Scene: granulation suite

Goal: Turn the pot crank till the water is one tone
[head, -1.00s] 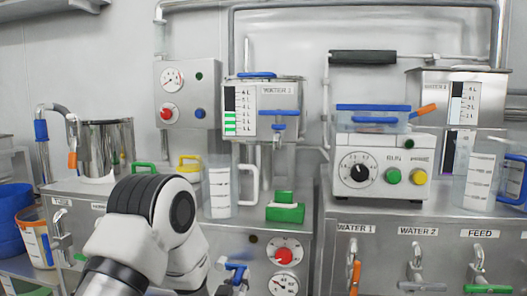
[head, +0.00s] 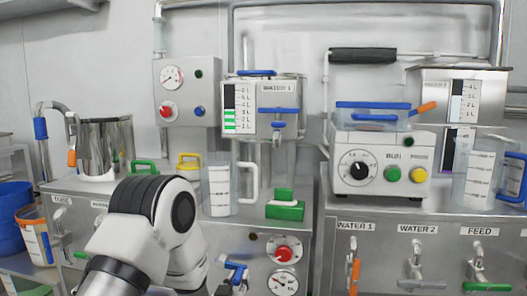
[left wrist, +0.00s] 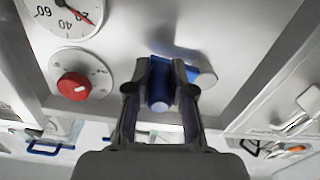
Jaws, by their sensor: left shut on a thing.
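My left gripper (left wrist: 160,90) is shut on a blue grip (left wrist: 160,93) on the metal front panel, with one finger on each side of it. A pale rod end (left wrist: 204,78) shows beside the grip. In the head view, the blue crank-like handle (head: 235,270) sits low on the front, just right of my left arm, which hides most of the gripper. A steel pot (head: 106,150) with a bent pipe stands on the left counter. The water inside it cannot be seen. My right gripper is not in view.
A red knob (head: 283,253) and a dial (head: 283,281) are close right of the handle. A clear jug (head: 219,190) and a green block (head: 285,210) stand on the counter above. Taps labelled WATER 1, WATER 2 and FEED line the right front.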

